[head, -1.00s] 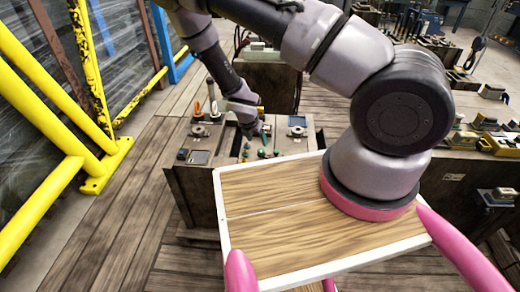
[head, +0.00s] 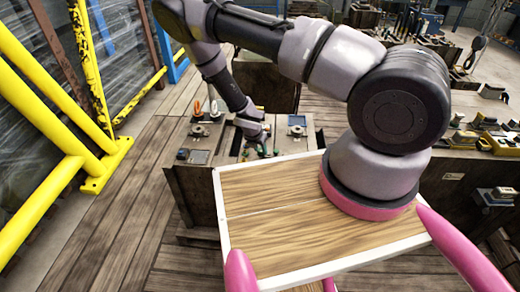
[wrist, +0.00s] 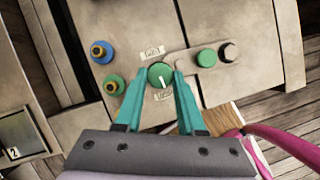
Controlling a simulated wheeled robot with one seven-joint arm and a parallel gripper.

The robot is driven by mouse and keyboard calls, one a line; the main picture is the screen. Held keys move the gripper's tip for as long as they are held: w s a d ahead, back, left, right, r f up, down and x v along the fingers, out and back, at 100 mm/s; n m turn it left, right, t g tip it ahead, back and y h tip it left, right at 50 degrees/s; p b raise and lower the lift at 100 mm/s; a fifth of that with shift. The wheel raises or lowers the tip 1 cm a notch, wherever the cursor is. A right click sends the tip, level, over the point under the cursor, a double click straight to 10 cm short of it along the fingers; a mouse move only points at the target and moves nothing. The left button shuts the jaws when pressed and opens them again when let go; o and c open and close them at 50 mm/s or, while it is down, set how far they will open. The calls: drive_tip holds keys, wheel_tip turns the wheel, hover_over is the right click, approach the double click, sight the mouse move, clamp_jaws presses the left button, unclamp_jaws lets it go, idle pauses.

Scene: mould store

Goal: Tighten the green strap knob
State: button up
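The green knob (wrist: 160,75), round with a white pointer line, sits on a pale worn panel between two small labels in the wrist view. A grey strap-like bar runs from beside it to the right, carrying a green disc (wrist: 207,57) and a dark round end. My gripper (wrist: 161,73) has its two teal fingers on either side of the knob. The fingertips look slightly apart from its rim; contact is hard to judge. In the head view my gripper (head: 266,147) is low over the bench top (head: 222,165), and the knob cannot be made out.
A blue button (wrist: 101,51) and another green button (wrist: 113,85), both with orange centres, are left of the knob. Orange- and white-handled tools (head: 213,108) stand at the bench's back left. Yellow railing (head: 95,150) stands left. Wooden floor beside the bench is clear.

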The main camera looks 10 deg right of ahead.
clamp_jaws()
